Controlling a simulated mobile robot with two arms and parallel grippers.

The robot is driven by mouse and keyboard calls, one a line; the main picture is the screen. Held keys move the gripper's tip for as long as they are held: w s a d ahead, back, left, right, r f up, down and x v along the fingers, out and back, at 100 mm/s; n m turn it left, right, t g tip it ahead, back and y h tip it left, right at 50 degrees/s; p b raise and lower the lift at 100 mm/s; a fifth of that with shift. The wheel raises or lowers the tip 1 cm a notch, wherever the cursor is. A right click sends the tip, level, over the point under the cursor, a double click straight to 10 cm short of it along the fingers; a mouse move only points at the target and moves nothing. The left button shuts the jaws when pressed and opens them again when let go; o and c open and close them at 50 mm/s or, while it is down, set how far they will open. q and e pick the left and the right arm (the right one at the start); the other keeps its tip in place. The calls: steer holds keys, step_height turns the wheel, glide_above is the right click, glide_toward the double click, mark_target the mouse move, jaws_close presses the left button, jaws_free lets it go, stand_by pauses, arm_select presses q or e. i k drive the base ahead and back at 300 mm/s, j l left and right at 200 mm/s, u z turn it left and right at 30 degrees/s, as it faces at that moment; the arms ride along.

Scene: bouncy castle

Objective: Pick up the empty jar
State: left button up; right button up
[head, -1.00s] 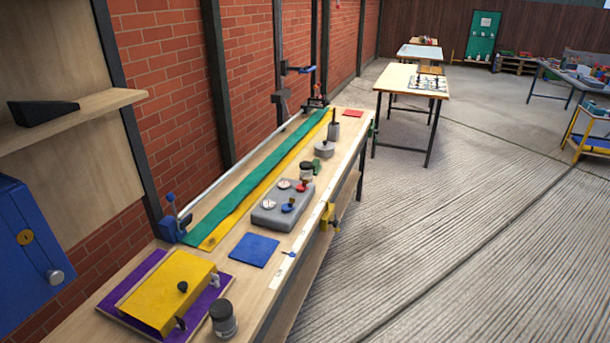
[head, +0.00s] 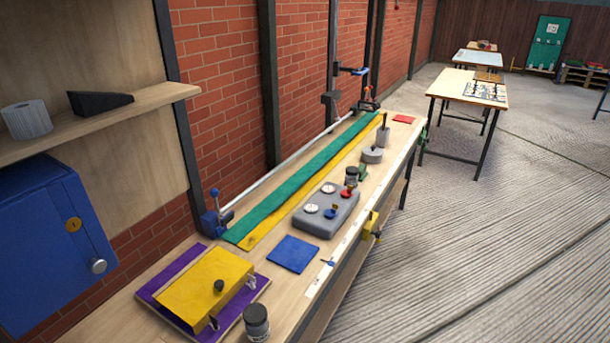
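A small jar (head: 257,322) with a dark lid stands upright at the near end of the long wooden workbench, just right of a yellow box on a purple mat. A second similar dark-lidded jar (head: 351,176) stands farther along the bench, behind the grey block with dials. I cannot tell from here which jar is empty. Neither of my grippers shows in the head view.
The workbench (head: 180,317) runs along the brick wall and holds a yellow box (head: 208,288), a blue square (head: 293,254), a grey dial block (head: 325,212) and green and yellow strips. A yellow clamp (head: 371,226) juts from its right edge. The floor (head: 480,230) to the right is clear.

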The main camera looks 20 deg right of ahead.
mark_target(352, 177)
steer(key=i+l+u, duration=0.25)
steer(key=l, duration=0.15)
steer(key=l+u, duration=0.25)
steer(key=l, duration=0.15)
steer(key=i+l+u, duration=0.25)
steer(key=l, duration=0.25)
steer(key=l+u, duration=0.25)
steer(key=l, duration=0.15)
steer(key=k, duration=0.05)
